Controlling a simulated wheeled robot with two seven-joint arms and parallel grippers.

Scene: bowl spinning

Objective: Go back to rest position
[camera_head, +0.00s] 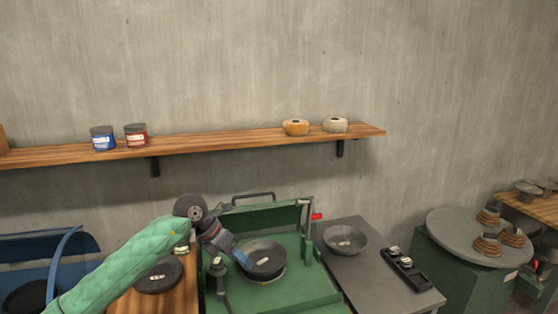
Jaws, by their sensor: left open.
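My left arm in its green sleeve (130,262) comes in from the lower left. My left gripper (241,258) is open, with its blue finger at the left rim of a dark bowl (266,256). Whether the finger touches the rim or only overlaps it in the picture cannot be told. The bowl sits on the green spinning machine (307,284) and looks level. The second finger is not clear from this angle. My right gripper is not in view.
A grey table (352,268) right of the machine holds another dark bowl (344,239) and a black tray (407,270). A dark disc (160,276) lies on the wooden top at left. A wall shelf (215,142) holds tins and rolls. A round table (456,239) stands right.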

